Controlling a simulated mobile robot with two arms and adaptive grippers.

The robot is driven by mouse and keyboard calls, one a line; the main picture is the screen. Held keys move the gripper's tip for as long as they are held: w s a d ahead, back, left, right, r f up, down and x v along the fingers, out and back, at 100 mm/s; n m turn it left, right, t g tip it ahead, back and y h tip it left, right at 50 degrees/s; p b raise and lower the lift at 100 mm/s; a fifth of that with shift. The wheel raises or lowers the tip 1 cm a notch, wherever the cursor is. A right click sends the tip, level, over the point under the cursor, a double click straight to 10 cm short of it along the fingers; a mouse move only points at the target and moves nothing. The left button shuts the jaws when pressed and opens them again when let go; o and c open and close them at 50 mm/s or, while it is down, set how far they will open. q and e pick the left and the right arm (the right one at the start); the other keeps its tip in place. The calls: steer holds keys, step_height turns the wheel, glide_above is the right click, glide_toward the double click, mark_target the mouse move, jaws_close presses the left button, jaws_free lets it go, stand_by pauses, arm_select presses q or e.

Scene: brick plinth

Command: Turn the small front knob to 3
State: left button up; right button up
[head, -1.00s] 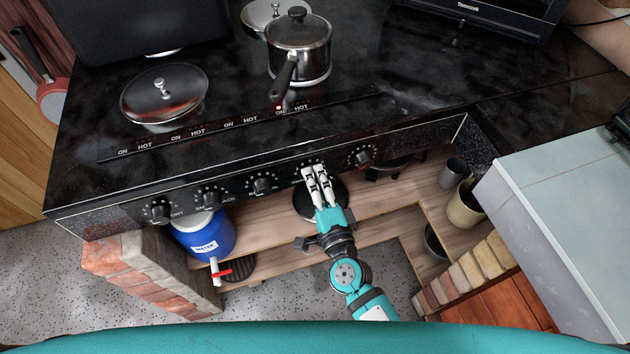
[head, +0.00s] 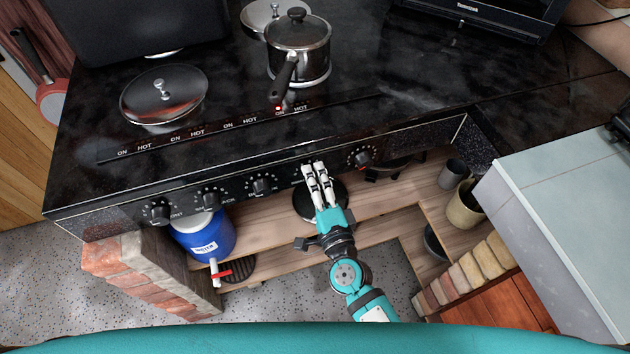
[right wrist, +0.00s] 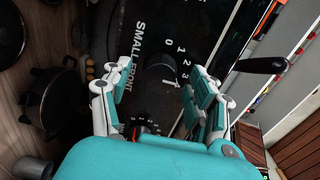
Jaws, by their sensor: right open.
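The small front knob (right wrist: 160,70) is a dark dial beside the "SMALL FRONT" lettering in the right wrist view. Its white mark points to the side of the numbers, near the 3; I cannot tell the exact alignment. My right gripper (right wrist: 158,92) is open, with one finger on each side of the knob and gaps showing between. In the head view my right gripper (head: 313,166) reaches up to the stove's front panel (head: 235,192) and hides the knob. My left gripper is not in view.
Other knobs (head: 262,185) line the panel on both sides. A lidded pot (head: 300,60) stands on the cooktop with its handle toward the front. A red light (head: 278,108) glows by an ON label. A blue water jug (head: 205,235) stands on the shelf below.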

steer(key=v, duration=1.2)
steer(key=s+d+f+n+g+h, duration=0.1)
steer(key=s+d+f+n+g, duration=0.25)
steer(key=f, duration=0.75)
steer(key=s+d+f+n+g+h, duration=0.1)
steer(key=s+d+f+n+g, duration=0.2)
steer(key=f, duration=0.8)
steer(key=s+d+f+n+g, duration=0.25)
steer(key=f+n, duration=0.25)
steer(key=f, duration=0.6)
steer(key=s+d+f+n+g+h, duration=0.1)
steer(key=s+d+f+n+g, duration=0.1)
steer(key=s+d+f, duration=0.3)
steer(key=s+d+f+n+g+h, duration=0.2)
steer(key=s+d+f+g, duration=0.3)
steer(key=s, duration=0.8)
step_height(320, 180, down, 3)
steer(key=shift+s+d+n+h, duration=0.3)
steer(key=shift+s+n, duration=0.1)
steer(key=shift+n, duration=0.25)
